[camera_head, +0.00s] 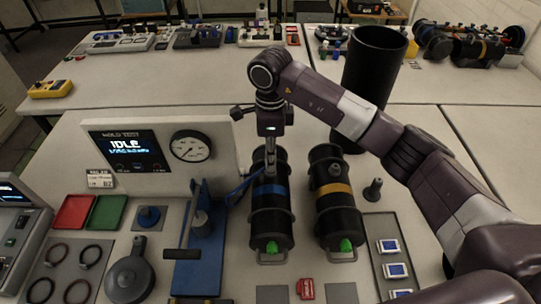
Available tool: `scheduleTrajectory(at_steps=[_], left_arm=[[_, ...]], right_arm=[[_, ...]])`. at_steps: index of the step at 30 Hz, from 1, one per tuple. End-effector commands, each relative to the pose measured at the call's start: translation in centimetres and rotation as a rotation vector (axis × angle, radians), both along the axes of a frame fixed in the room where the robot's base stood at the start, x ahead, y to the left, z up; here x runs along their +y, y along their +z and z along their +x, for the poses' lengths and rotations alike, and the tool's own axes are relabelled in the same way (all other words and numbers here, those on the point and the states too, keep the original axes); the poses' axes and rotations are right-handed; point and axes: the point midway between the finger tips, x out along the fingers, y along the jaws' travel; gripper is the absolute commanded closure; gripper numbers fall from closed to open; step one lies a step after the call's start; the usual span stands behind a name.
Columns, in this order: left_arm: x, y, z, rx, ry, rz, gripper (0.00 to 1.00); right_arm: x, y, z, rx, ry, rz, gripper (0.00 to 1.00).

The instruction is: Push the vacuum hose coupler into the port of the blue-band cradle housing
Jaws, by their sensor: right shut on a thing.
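The blue-band cradle housing (272,222) is a black ribbed cylinder with a blue band and a green piece at its near end. It lies on the table near the middle. My right gripper (270,158) points down over its far part. The gripper is shut on the vacuum hose coupler, which is small and mostly hidden by the fingers. I cannot tell whether the coupler touches the port, which is hidden. My left gripper is not in view.
An amber-band cylinder (336,205) lies close on the right, with a small black nozzle (373,190) beyond it. A blue stand with a lever (200,235) is on the left. A gauge panel reading IDLE (150,155) stands behind. A tall black bin (375,65) is behind my right arm.

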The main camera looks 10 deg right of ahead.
Motion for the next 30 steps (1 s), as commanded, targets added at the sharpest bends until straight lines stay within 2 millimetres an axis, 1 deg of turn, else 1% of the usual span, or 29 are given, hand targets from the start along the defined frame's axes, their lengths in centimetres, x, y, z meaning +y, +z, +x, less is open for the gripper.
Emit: scheduleTrajectory(at_steps=[30], left_arm=[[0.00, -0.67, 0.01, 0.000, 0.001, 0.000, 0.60]], right_arm=[[0.03, -0.17, 0.01, 0.000, 0.000, 0.000, 1.00]])
